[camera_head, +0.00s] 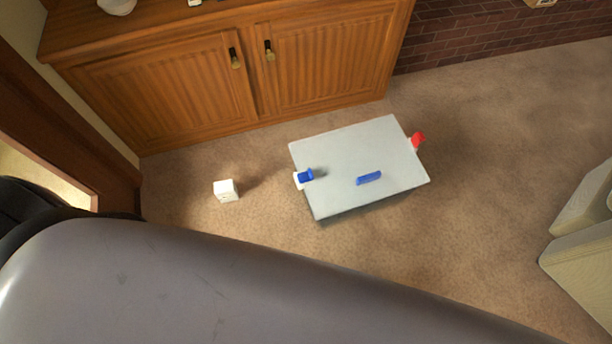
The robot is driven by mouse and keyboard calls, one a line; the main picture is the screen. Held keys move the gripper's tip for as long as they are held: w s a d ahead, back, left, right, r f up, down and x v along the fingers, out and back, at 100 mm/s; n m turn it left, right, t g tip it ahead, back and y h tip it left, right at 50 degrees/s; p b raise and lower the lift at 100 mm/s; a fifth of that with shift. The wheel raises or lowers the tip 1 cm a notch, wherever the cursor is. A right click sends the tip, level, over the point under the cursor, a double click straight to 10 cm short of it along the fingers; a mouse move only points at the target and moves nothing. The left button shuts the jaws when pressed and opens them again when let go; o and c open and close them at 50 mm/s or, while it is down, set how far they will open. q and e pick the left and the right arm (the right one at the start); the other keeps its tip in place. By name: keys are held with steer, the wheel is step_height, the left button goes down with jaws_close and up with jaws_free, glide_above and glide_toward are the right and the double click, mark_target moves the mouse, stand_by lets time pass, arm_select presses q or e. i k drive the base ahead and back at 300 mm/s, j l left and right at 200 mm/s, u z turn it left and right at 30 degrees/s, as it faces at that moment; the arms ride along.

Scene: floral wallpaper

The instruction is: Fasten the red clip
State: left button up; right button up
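A light grey box lid or flat-topped case (350,150) sits on the carpet in the head view. A red clip (417,139) is at its right edge and sticks outward. A blue clip (305,176) is at its left edge, over a white part. A blue handle-like bar (369,178) lies on the top face. I cannot tell from here how the red clip's latch engages. Neither of my grippers shows; a large grey part of my own body covers the bottom of the view.
A small white cube (226,190) stands on the carpet left of the case. A wooden cabinet (200,85) is behind it, with a brick wall (470,35) at the back right. A cream-coloured piece of furniture (585,250) is at the right edge. Carpet right of the case is clear.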

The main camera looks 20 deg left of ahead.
mark_target(418, 136)
steer(key=z, duration=0.4)
steer(key=i+l+z, duration=0.4)
steer(key=l, duration=0.25)
steer(key=i+l+z, duration=0.35)
steer(key=l, duration=0.2)
steer(key=i+l+u, duration=0.2)
steer(key=i, duration=0.2)
steer(key=i+l+u, duration=0.2)
steer(key=i, duration=0.2)
steer(key=j, duration=0.1)
